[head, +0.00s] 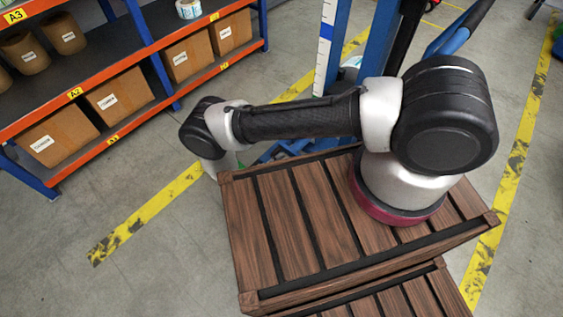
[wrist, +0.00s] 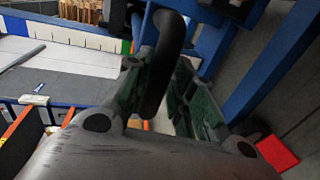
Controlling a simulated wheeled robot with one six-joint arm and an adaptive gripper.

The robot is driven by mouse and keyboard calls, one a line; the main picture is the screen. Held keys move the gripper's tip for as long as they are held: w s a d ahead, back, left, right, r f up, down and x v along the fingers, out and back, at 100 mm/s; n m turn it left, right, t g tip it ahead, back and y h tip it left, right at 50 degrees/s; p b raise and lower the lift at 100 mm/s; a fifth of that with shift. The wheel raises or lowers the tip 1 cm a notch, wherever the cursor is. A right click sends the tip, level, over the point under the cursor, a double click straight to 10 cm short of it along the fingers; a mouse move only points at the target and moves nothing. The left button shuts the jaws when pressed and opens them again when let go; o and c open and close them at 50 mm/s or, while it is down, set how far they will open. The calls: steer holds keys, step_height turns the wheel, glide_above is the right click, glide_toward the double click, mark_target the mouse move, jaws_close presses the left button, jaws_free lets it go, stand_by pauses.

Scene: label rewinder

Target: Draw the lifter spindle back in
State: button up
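In the wrist view my gripper (wrist: 160,75) has its two green-padded fingers apart. A thick dark rod (wrist: 168,48) runs between them, closer to the left finger, with a gap to the right finger. I cannot tell whether the rod touches the left pad, or whether it is the lifter spindle or a handle. The blue lifter (head: 378,42) stands behind my arm in the head view, and its blue frame (wrist: 268,62) fills the right of the wrist view.
An orange and blue shelf (head: 75,97) with cardboard boxes (head: 57,137) stands at the left. Brown slatted pallets (head: 290,235) lie below my arm. Yellow floor tape (head: 150,215) crosses the grey floor, which is clear at lower left.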

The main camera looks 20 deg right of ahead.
steer(key=shift+o, duration=1.1)
steer(key=o, duration=0.9)
step_height(320, 180, up, 9)
steer(key=shift+r, duration=0.45)
steer(key=c, duration=0.5)
steer(key=shift+r, duration=0.15)
steer(key=c, duration=0.4)
